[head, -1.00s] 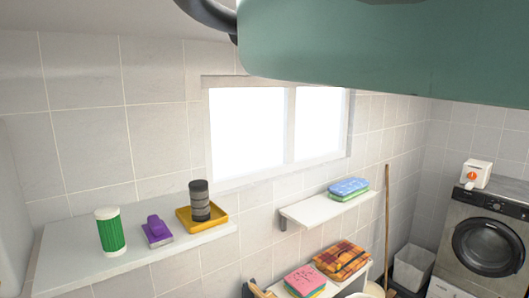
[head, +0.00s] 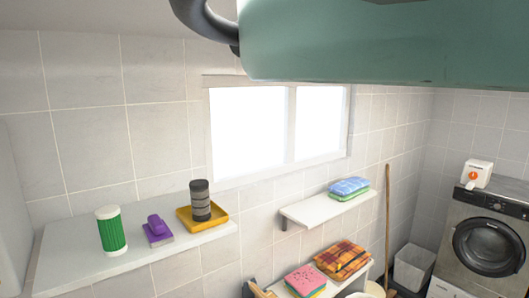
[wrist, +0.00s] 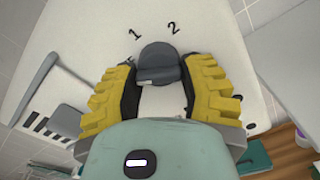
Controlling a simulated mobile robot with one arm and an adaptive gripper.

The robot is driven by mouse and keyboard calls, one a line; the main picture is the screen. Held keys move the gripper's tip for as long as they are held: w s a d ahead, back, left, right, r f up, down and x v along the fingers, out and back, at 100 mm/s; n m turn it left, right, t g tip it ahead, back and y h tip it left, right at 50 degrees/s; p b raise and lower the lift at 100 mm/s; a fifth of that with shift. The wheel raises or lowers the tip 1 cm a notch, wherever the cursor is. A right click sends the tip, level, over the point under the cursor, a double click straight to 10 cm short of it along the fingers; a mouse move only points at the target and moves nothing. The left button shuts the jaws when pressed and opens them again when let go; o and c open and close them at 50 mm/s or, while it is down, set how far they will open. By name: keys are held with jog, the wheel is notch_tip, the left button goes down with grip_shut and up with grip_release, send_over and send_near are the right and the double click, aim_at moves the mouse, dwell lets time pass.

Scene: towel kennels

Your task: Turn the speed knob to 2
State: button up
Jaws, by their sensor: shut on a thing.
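In the wrist view a dark grey round knob (wrist: 160,62) sits on a pale, rounded panel (wrist: 85,40). The numerals 1 and 2 are printed just beyond it, 1 to the upper left and 2 to the upper right. My gripper (wrist: 160,78) has its yellow ribbed fingers on either side of the knob and is shut on it. A small light mark shows on the knob's near left part; I cannot tell for certain which numeral the knob points to. The fingers hide parts of the knob's sides. The head view does not show the knob or gripper.
Left of the knob, the panel has a grey raised part (wrist: 60,118) and dark stripes. In the head view, a shelf (head: 75,262) holds a green-and-white canister (head: 111,230), a purple item (head: 157,230) and a yellow tray (head: 223,213). A washing machine (head: 450,225) stands at the right.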

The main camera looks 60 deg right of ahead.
jog(key=shift+f+b, duration=0.1)
jog(key=shift+b, duration=0.35)
jog(key=shift+c, duration=0.3)
jog(key=m+b, duration=0.4)
jog(key=b, duration=0.1)
jog(key=shift+f, duration=0.2)
jog(key=m+b, duration=0.4)
jog(key=b, duration=0.2)
jog(key=shift+r, duration=0.1)
jog(key=m+b, duration=0.3)
jog(key=shift+w+b, duration=0.1)
jog(key=shift+b, duration=0.3)
jog(key=m+b, duration=0.3)
jog(key=shift+r+m+b, duration=0.15)
jog(key=shift+m+b, duration=0.15)
jog(key=shift+m, duration=0.1)
jog(key=m+b, duration=0.3)
jog(key=shift+m, duration=0.3)
jog(key=m+b, duration=0.3)
jog(key=shift+r+m, duration=0.15)
jog(key=shift+m, duration=0.25)
jog(key=shift+d+r+m+b, duration=0.1)
jog(key=shift+r+m+b, duration=0.05)
jog(key=shift+m+b, duration=0.6)
